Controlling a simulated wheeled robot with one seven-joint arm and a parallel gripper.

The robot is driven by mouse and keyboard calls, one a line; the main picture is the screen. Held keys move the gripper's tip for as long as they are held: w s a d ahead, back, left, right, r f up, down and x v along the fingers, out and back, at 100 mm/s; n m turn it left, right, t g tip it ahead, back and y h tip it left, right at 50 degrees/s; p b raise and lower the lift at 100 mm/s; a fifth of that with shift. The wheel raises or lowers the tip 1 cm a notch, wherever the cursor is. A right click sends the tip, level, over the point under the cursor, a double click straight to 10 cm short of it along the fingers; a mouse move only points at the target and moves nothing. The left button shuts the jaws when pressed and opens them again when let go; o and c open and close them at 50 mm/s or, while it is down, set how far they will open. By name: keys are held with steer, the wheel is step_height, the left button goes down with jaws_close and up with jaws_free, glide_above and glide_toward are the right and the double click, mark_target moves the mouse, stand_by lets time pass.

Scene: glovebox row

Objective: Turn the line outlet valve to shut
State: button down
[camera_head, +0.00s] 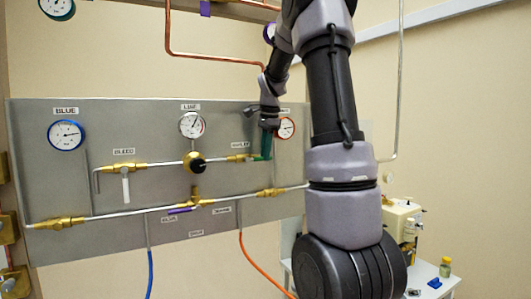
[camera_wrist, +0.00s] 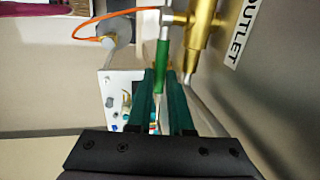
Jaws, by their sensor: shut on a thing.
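The outlet valve has a brass body (camera_head: 238,158) on the upper pipe of the grey panel. In the head view my gripper (camera_head: 266,143) is at the right end of the valve, and the lever is mostly hidden behind the fingers.
The bleed valve's white lever (camera_head: 126,186) hangs down at the left. A black regulator knob (camera_head: 196,162) stands out left of the outlet valve. A red-rimmed gauge (camera_head: 286,128) is close right of my gripper. An orange hose (camera_head: 254,258) hangs below. A white table (camera_head: 440,272) is at right.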

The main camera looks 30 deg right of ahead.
steer(key=shift+d, duration=0.1)
steer(key=shift+d+f+y, duration=0.15)
steer(key=shift+f+y, duration=0.15)
steer(key=shift+y, duration=0.2)
step_height(320, 180, down, 2)
steer(key=y, duration=0.3)
steer(key=shift+d+m, duration=0.15)
steer(key=shift+m, duration=0.15)
steer(key=shift+a+f+m+t+y, duration=0.1)
steer(key=shift+a+f+m+y, duration=0.15)
steer(key=shift+a+f+y, duration=1.35)
steer(key=shift+d+f+m+t+y, duration=0.1)
steer(key=shift+f+m+y, duration=0.35)
steer(key=shift+y, duration=2.5)
steer(key=shift+a+f+m+t+y, duration=0.1)
steer(key=shift+a+f+y, duration=0.95)
steer(key=shift+y, duration=1.2)
steer(key=shift+d+f, duration=0.1)
steer(key=shift+f, duration=0.1)
steer(key=c, duration=1.1)
jaws_free()
